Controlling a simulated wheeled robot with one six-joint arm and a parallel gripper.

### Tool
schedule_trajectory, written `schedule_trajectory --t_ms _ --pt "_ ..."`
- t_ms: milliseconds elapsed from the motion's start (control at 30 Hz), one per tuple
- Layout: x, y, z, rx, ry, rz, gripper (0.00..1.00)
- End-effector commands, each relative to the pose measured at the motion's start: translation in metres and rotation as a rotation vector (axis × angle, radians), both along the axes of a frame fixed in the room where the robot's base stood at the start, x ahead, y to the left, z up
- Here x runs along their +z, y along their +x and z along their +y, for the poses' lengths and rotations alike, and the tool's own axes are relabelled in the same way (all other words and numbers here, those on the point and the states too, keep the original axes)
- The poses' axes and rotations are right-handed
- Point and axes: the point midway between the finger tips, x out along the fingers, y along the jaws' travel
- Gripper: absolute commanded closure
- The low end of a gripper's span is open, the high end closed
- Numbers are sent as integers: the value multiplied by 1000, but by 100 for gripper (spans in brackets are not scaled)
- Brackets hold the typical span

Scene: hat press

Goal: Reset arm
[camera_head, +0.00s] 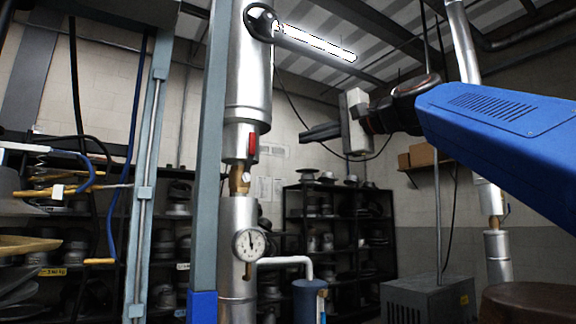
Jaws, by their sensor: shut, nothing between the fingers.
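My gripper (318,133) is at the end of my blue arm (490,115), which reaches in from the right edge. Its dark fingers point left and are together, with nothing between them. The gripper hangs in free air right of the large silver pipe (247,70) and appears apart from it. Depth between them is hard to tell.
A pressure gauge (249,244) and a red part (253,144) sit on the silver pipe. A grey-blue post (207,170) stands left of it. Dark shelves with metal forms (325,235) stand behind. A grey metal box (428,298) is at the lower right.

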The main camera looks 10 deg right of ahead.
Motion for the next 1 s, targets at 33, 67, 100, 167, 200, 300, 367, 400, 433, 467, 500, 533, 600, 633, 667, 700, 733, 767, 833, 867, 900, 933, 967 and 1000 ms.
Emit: schedule_trajectory --t_ms 33,67,100,167,200,300,367,400,433,467,500,533,600,633,667,700,733,767,833,867,900,933,967,1000 --pt "0 0 0 0 0 0 100" --pt "0 -1 0 0 0 0 100" --pt "0 -1 0 0 0 0 100" --pt "0 0 0 0 0 0 100" --pt "-1 -1 0 0 -1 0 100" --pt "-12 0 0 -5 -22 11 100" --pt "-28 0 0 -11 -54 25 100" --pt "-43 0 0 -17 -82 38 100" --pt "-56 0 0 -20 -107 50 100" --pt "-71 -1 -1 -25 -136 63 100" --pt "-93 -2 -2 -30 -179 81 100" --pt "-111 -3 -2 -33 -214 97 100" --pt "-153 -8 -4 -36 -298 131 100" --pt "-170 -10 -4 -34 -334 145 100" --pt "-189 -13 -5 -33 -371 160 100" --pt "-214 -17 -7 -30 -422 180 100" --pt "-232 -21 -8 -26 -458 193 100" --pt "-250 -25 -9 -21 -495 208 100" --pt "-292 -36 -12 -6 -582 239 100" --pt "-310 -41 -13 2 -620 252 100" --pt "-333 -49 -15 14 -669 269 100" --pt "-351 -54 -17 23 -706 282 100" --pt "-368 -60 -19 35 -744 294 100" --pt "-392 -69 -21 50 -793 310 100"
